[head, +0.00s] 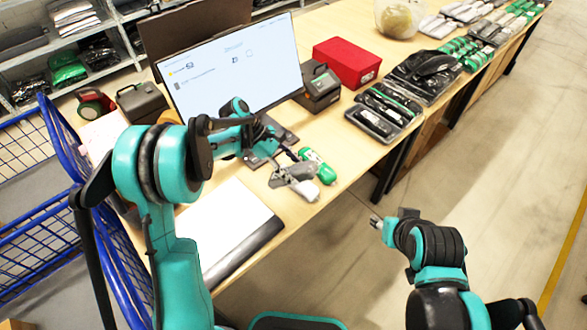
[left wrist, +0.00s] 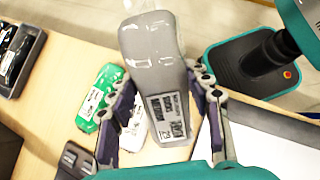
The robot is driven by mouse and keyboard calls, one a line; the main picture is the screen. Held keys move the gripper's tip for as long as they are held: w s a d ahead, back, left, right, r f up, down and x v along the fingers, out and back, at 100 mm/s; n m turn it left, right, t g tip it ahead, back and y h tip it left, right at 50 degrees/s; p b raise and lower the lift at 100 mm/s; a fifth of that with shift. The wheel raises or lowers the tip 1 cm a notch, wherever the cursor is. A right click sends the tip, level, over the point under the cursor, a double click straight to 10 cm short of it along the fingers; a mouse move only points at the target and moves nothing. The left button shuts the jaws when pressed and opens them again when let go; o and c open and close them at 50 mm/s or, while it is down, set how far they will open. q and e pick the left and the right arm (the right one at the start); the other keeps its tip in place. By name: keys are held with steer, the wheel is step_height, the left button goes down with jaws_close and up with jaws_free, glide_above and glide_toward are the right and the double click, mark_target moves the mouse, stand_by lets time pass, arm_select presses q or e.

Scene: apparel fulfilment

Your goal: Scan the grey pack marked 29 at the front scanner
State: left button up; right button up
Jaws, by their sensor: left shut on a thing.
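The grey pack (left wrist: 153,55) is a smooth soft-edged pouch with a black-and-white printed label on its lower end; I cannot read the number 29 on it. My left gripper (left wrist: 152,88) is shut around its sides and holds it over the table. In the head view my left gripper (head: 294,176) is over the table's near edge, right of the monitor stand. My right gripper (head: 377,222) hangs over the floor, right of the table; its fingers are too small to judge. I cannot clearly make out the front scanner.
A green pack (left wrist: 104,97) lies below the held pack. The monitor (head: 232,68), a red box (head: 346,63) and a dark device (head: 318,88) stand behind. Black trays of packs (head: 383,112) line the table to the right. A white flat panel (head: 225,228) lies at the near edge; blue wire baskets (head: 38,215) stand left.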

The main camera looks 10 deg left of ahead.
mark_target(298, 171)
arm_select(q)
steer(key=a+f, duration=0.1)
steer(key=a, duration=0.2)
steer(key=w+a+f+b, duration=0.1)
steer(key=a, duration=0.2)
steer(key=a+f, duration=0.1)
steer(key=a, duration=0.2)
steer(key=shift+w+a+f+b, duration=0.1)
steer(key=shift+w+f+b, duration=0.25)
steer(key=shift+f+b, duration=0.05)
steer(key=s+d+r+p, duration=0.1)
steer(key=d+r, duration=0.1)
steer(key=d, duration=0.1)
steer(key=s+d+r+p, duration=0.1)
steer(key=d+r+p, duration=0.1)
steer(key=r, duration=0.1)
steer(key=s+d+r+p, duration=0.1)
steer(key=d+r, duration=0.2)
steer(key=shift+s+d, duration=0.2)
steer(key=shift+d, duration=0.1)
steer(key=shift+s+d+r, duration=0.1)
steer(key=shift+s+d, duration=0.05)
steer(key=shift+d, duration=0.2)
steer(key=shift+a, duration=0.1)
